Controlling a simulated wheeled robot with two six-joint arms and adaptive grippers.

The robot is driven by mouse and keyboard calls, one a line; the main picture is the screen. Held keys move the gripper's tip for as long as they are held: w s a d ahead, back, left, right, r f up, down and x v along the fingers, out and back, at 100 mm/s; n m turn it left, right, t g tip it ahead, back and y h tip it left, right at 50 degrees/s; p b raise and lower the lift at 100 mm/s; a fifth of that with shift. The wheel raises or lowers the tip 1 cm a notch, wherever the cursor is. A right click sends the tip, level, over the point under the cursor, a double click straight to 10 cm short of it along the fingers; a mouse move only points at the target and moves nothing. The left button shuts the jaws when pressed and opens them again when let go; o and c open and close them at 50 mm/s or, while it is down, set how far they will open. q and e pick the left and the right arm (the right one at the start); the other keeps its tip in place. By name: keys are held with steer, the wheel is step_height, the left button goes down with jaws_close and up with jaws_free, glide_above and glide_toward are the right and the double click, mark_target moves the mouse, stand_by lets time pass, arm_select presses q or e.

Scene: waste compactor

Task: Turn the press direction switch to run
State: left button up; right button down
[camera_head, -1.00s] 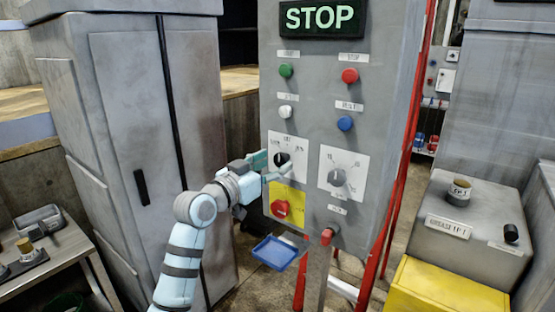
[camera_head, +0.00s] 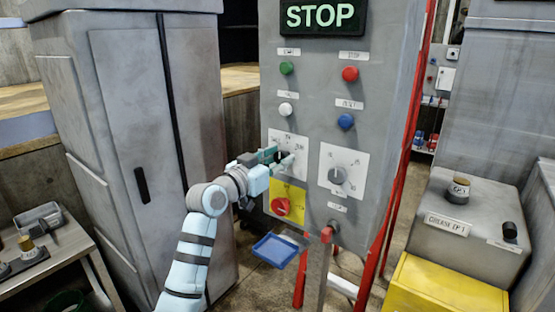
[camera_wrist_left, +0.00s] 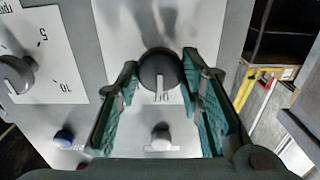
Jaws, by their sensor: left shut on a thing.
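The press direction switch is a round black knob (camera_wrist_left: 158,68) with a white pointer line, on a white plate (camera_head: 302,146) on the grey control panel. In the left wrist view, its pointer faces the bottom of the picture, toward a short label that is hard to read. My left gripper (camera_head: 281,158) is at the knob in the head view and covers most of it. In the left wrist view, its green fingers (camera_wrist_left: 160,66) are shut on the knob, one on each side. My right gripper is not in view.
A lit STOP sign (camera_head: 320,16) tops the panel. A second dial (camera_head: 338,176) is right of the knob, a red switch on a yellow plate (camera_head: 292,193) below, and a white button (camera_head: 286,110) above. A grey cabinet (camera_head: 125,130) stands at left.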

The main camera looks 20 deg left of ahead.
arm_select(q)
steer(key=shift+m, duration=0.4)
steer(key=m+b, duration=0.2)
steer(key=m, duration=0.2)
steer(key=shift+f, duration=0.15)
steer(key=m+b, duration=0.2)
steer(key=m, duration=0.3)
steer(key=shift+d, duration=0.15)
steer(key=o, duration=1.1)
steer(key=shift+o, duration=0.2)
